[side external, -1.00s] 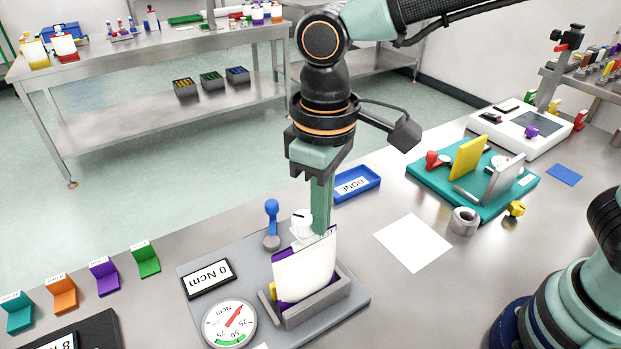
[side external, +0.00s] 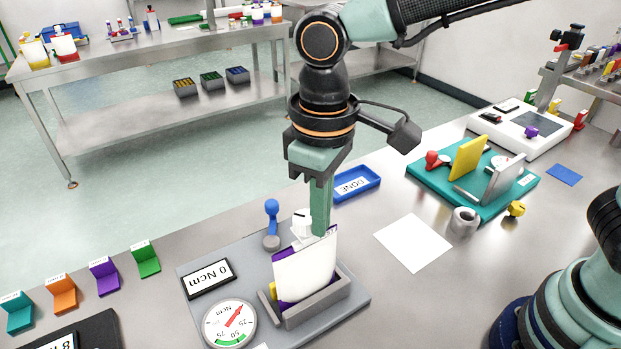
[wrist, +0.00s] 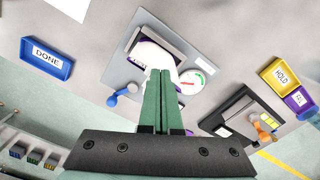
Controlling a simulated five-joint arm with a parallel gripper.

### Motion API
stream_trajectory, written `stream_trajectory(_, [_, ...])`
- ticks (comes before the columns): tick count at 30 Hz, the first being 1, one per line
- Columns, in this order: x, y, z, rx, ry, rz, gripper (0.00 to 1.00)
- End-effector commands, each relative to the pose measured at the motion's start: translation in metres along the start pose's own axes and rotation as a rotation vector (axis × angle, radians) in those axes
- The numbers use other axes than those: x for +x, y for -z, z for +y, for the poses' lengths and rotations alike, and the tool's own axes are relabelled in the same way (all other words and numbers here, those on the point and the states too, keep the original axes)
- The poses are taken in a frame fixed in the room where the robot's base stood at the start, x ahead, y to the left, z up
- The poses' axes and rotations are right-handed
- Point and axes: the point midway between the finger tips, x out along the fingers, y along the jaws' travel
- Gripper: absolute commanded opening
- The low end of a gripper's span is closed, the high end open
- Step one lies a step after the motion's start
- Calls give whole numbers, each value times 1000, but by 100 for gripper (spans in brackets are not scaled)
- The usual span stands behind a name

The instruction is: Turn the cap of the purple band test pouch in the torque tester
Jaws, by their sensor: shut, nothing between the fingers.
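The white test pouch (side external: 305,272) with a purple band stands upright in the grey holder (side external: 318,313) of the torque tester (side external: 228,262). Its white cap (side external: 301,225) is at the top, next to my fingers. My gripper (side external: 321,233) is shut and empty, pointing down at the pouch's top right; I cannot tell whether it touches the cap. The tester display (side external: 209,279) reads 0 Ncm, and its dial (side external: 229,324) has a red needle. In the wrist view my shut fingers (wrist: 160,72) cover part of the pouch (wrist: 148,54), and the cap is hidden.
A blue lever (side external: 271,215) stands on the tester behind the pouch. A blue DONE tray (side external: 356,185) lies behind my gripper. A teal fixture (side external: 430,182) and a grey ring (side external: 463,221) are right. Coloured stands, including a purple one (side external: 104,277), line the left.

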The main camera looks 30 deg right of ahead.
Motion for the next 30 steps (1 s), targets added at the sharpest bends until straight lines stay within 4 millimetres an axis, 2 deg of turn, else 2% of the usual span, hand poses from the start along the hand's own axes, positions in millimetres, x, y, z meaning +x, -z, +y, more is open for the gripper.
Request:
stream_trajectory(9, [-3,-7,-1,0,0,2,0])
stream_trajectory(24, [-54,-6,-1,0,1,2,0])
stream_trajectory(30, [-61,-7,0,0,0,1,0])
